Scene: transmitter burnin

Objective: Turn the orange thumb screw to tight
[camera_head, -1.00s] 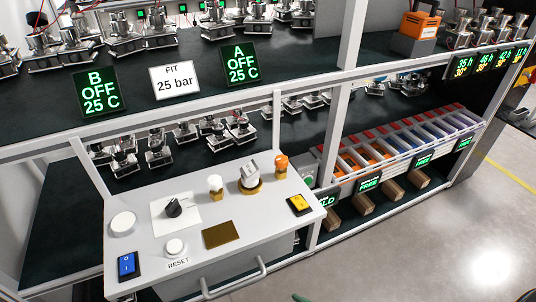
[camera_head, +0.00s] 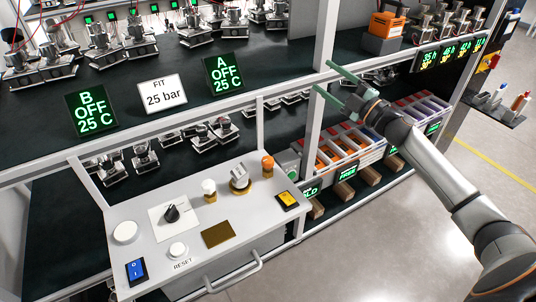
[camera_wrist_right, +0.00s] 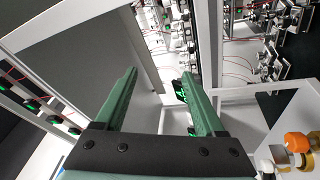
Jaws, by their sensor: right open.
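The orange thumb screw (camera_head: 268,163) stands on a brass-coloured base at the back right of the light grey panel (camera_head: 140,222). My right gripper (camera_head: 322,78) is open and empty, with green fingers pointing left in the head view. It is up and to the right of the thumb screw in the picture, apart from it. The fingers also show in the wrist view (camera_wrist_right: 159,74), with nothing between them. My left gripper is not in view.
A silver fitting on a brass ring (camera_head: 240,180), a white knob (camera_head: 209,188) and a yellow switch (camera_head: 287,200) surround the thumb screw. White shelf posts (camera_head: 312,130) rise close to my right gripper. Bins with coloured parts (camera_head: 340,146) lie below my right arm.

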